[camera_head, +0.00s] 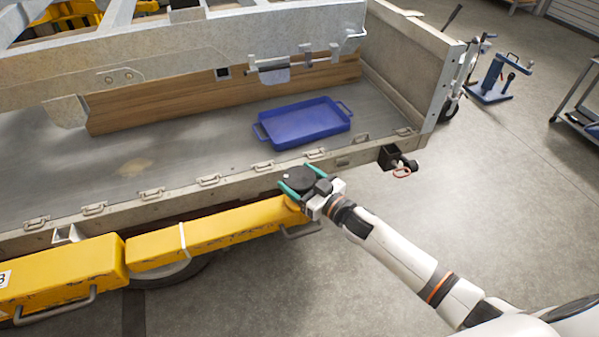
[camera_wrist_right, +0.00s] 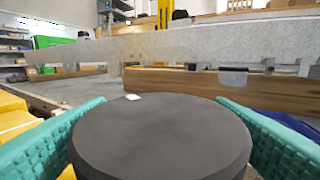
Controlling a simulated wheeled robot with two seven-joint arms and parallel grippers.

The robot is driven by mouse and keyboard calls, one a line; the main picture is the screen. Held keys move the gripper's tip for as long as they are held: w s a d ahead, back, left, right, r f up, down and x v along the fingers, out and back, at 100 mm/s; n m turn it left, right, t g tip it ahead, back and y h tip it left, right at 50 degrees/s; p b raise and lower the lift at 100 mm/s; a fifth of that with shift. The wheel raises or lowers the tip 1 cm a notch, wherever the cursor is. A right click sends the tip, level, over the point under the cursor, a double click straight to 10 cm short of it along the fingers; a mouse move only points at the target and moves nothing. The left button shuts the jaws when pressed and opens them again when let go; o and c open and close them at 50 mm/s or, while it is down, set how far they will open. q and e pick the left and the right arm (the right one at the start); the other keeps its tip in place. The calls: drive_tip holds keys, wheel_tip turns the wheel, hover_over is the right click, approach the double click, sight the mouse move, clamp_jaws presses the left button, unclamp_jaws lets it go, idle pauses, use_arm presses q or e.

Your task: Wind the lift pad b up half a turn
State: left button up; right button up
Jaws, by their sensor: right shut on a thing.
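The lift pad b, a dark round disc (camera_head: 299,178), sits at the right end of the yellow lift arm (camera_head: 210,232), beside the trailer's side rail. My right gripper (camera_head: 293,175) has its two teal fingers on opposite sides of the pad and is shut on it. In the right wrist view the pad (camera_wrist_right: 160,140) fills the lower middle between the fingers. A small white mark shows on its top near the far left rim. The pad's screw or stem below is hidden. My left gripper is not in view.
A blue tray (camera_head: 302,124) lies on the grey trailer bed (camera_head: 200,145). The side rail (camera_head: 150,197) with several tie-down loops runs close past the pad. The floor (camera_head: 500,210) at right is open.

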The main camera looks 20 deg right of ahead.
drive_tip(key=n+g+y, duration=0.2)
drive_tip(key=y, duration=0.1)
drive_tip(key=shift+w+d+n, duration=0.15)
drive_tip(key=shift+d+n, duration=0.05)
drive_tip(key=shift+n, duration=0.1)
drive_tip(key=shift+a+f+n+g+y+b, duration=0.1)
drive_tip(key=shift+n+g+y+b, duration=0.7)
drive_tip(key=shift+n+g+y, duration=0.4)
drive_tip(key=shift+g+y, duration=0.3)
drive_tip(key=o, duration=1)
drive_tip(key=b+v, duration=0.2)
drive_tip(key=v, duration=1)
drive_tip(key=shift+b, duration=0.4)
